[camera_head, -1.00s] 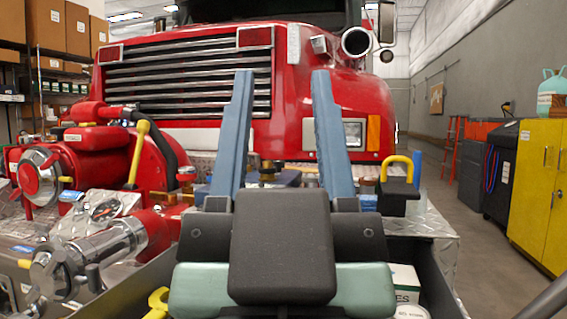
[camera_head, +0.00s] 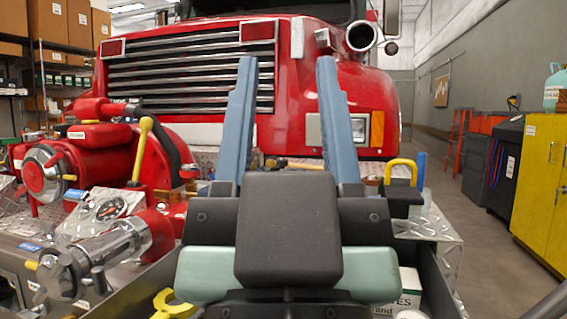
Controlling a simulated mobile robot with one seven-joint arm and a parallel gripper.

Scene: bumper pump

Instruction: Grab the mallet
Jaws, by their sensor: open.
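My gripper (camera_head: 288,62) is in the middle of the view, its two long blue fingers apart and pointing away towards the red truck. Nothing shows held between the fingers. I cannot clearly make out the mallet. A thin tan rod (camera_head: 304,166) shows low between the fingers, beyond the gripper body; I cannot tell whether it is the mallet's handle. The gripper's dark body hides much of the bumper surface in front of me.
The red pump (camera_head: 95,150) with a yellow-knobbed lever (camera_head: 141,150) and a gauge (camera_head: 110,209) stands close on the left. A black block with a yellow loop (camera_head: 402,172) is right of the fingers. A yellow cabinet (camera_head: 545,190) stands far right, beyond free floor.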

